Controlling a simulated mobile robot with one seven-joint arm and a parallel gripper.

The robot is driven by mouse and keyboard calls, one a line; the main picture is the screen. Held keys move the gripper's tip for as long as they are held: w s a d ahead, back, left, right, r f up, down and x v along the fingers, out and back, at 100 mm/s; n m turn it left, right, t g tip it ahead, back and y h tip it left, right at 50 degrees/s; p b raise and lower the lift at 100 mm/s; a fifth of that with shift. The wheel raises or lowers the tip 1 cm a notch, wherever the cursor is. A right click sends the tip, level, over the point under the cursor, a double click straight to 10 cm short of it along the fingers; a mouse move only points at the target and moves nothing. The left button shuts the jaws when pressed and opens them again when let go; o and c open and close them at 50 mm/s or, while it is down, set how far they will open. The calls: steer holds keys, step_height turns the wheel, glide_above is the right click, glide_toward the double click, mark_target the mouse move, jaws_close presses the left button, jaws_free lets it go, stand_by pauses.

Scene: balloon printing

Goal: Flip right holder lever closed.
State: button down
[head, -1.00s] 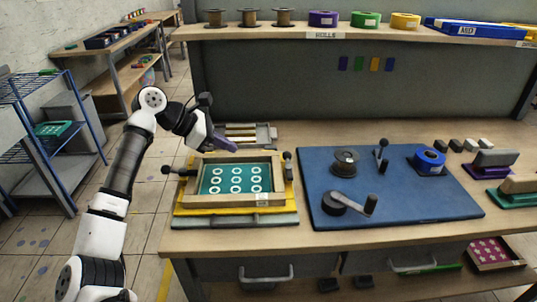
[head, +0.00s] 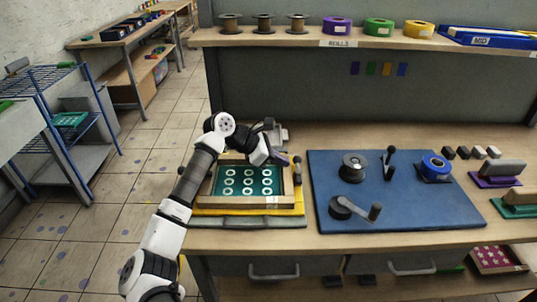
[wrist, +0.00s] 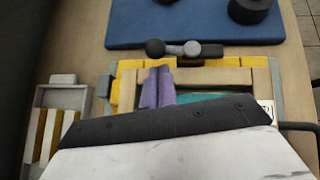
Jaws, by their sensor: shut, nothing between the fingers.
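The printing frame, with a wooden surround (head: 205,190) and a teal screen with several white rings (head: 240,180), sits on a yellow base. The right holder lever (head: 297,170), dark with a round knob, stands at its right side. In the wrist view the lever (wrist: 208,49) lies along the frame's edge, its black knob at the far end. My gripper (head: 283,160) is above the frame's back right corner, just left of the lever. In the wrist view its purple fingers (wrist: 158,88) are together and empty, pointing at the knob with a small apparent gap.
A blue mat (head: 400,205) with a spool, cranks and a blue tape roll lies close on the right. A slotted tray (wrist: 55,125) stands behind the frame. A shelf (head: 350,40) with rolls rises at the back.

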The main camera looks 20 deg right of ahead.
steer(key=shift+d, duration=0.2)
steer(key=shift+w+d+m+g+b, duration=0.25)
steer(key=shift+m+g+b, duration=0.4)
steer(key=shift+b, duration=0.45)
steer(key=m+b, duration=0.1)
steer(key=d+m+g+b, duration=0.1)
steer(key=b, duration=0.1)
steer(key=shift+w+d+f+y, duration=0.15)
steer(key=shift+f+y, duration=0.1)
steer(key=shift+y, duration=0.15)
steer(key=d+b, duration=0.2)
steer(key=b, duration=0.1)
steer(key=shift+d+r+b, duration=0.1)
steer(key=shift+b, duration=0.3)
steer(key=shift+d+b, duration=0.85)
steer(key=shift+s+d+r, duration=0.15)
steer(key=shift+s+d, duration=0.3)
